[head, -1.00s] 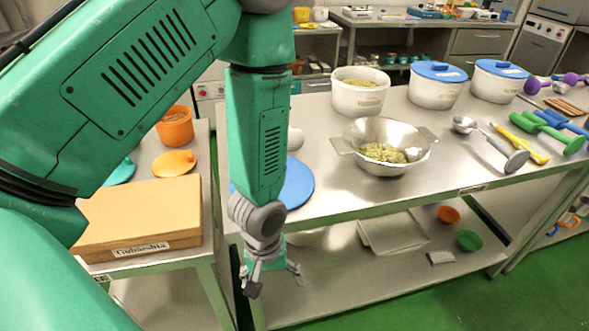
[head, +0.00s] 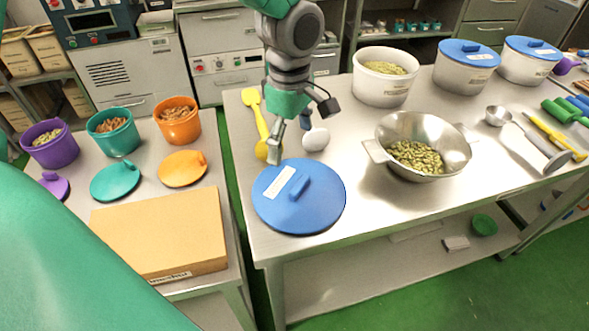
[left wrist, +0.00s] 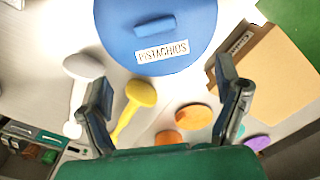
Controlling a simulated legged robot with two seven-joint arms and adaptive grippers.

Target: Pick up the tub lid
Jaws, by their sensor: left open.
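The blue tub lid (head: 325,207) lies flat near the left front corner of the steel table, with a raised grip bar and a white label. In the left wrist view the lid (left wrist: 190,30) reads "PISTACHIOS" and is cut off by the top edge. My left gripper (head: 303,132) is open and empty above the table, just behind the lid as seen from the head. In the left wrist view its two fingers (left wrist: 164,75) stand wide apart, with the lid beyond them. An open white tub (head: 382,92) of pistachios stands behind. My right gripper is not in view.
A yellow scoop (head: 258,115) and a white scoop (head: 316,139) lie near the gripper. Two blue-lidded tubs stand at the back right. The left table (head: 215,172) holds a cardboard box and small coloured tubs with lids.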

